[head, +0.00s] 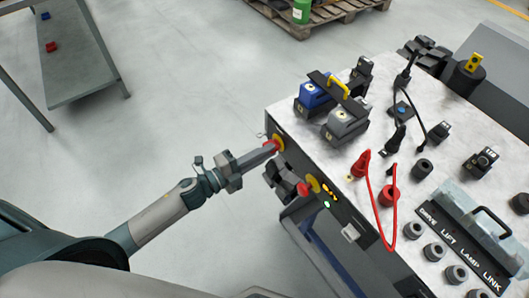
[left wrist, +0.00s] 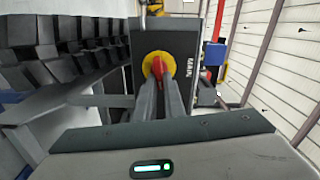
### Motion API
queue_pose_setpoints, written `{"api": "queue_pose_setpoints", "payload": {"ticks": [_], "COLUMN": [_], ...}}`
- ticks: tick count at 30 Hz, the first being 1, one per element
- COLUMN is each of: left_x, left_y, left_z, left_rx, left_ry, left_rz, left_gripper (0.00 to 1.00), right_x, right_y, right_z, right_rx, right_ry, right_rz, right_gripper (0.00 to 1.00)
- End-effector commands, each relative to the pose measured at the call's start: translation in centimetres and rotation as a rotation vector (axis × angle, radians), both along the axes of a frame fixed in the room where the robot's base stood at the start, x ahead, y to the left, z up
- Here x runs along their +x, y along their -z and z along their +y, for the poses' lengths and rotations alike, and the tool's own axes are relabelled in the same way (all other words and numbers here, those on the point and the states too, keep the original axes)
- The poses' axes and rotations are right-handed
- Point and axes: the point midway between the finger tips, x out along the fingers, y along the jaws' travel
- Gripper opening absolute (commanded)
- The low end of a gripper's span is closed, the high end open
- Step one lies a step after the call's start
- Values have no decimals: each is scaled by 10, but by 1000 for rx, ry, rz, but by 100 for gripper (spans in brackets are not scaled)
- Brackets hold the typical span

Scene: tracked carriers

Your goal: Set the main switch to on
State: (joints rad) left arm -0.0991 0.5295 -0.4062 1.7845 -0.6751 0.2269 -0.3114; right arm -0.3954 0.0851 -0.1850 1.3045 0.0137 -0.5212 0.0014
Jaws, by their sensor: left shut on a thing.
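The main switch is a red handle on a round yellow plate (head: 279,142) on the bench's side panel. In the left wrist view the red handle (left wrist: 158,65) stands roughly upright on its yellow plate, next to the label "MAIN" (left wrist: 190,66). My left gripper (head: 270,149) reaches in from the left and is shut on the red handle, one finger on each side. The fingers hide part of the handle, and I cannot read any on or off mark. My right gripper is in neither view.
A second red knob (head: 303,188) on a yellow plate sits lower on the same panel, near amber and green lights (head: 327,204). The bench top (head: 290,112) holds blue and grey blocks, cables and dark sockets. A grey shelf (head: 85,70) stands back left; the floor between is clear.

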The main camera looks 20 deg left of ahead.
Motion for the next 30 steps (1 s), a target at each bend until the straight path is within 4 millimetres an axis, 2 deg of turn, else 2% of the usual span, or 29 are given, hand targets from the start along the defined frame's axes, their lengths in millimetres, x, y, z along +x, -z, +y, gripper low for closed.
{"api": "queue_pose_setpoints", "payload": {"ticks": [10, 23, 24, 26, 30], "left_x": [-1, -1, -1, -1, -1], "left_y": [3, 3, 3, 3, 3], "left_z": [-1, -2, -2, -1, -1], "left_rx": [112, 124, 123, 123, 123], "left_ry": [3, 3, 3, 3, 2], "left_rz": [-87, -95, -94, -94, -95], "left_gripper": [0, 0, 12, 26, 28], "right_x": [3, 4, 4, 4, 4], "right_y": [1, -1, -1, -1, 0], "right_z": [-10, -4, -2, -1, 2], "right_rx": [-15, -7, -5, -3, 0], "right_ry": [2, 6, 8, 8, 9], "right_rz": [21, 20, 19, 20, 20], "right_gripper": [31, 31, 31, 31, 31]}}
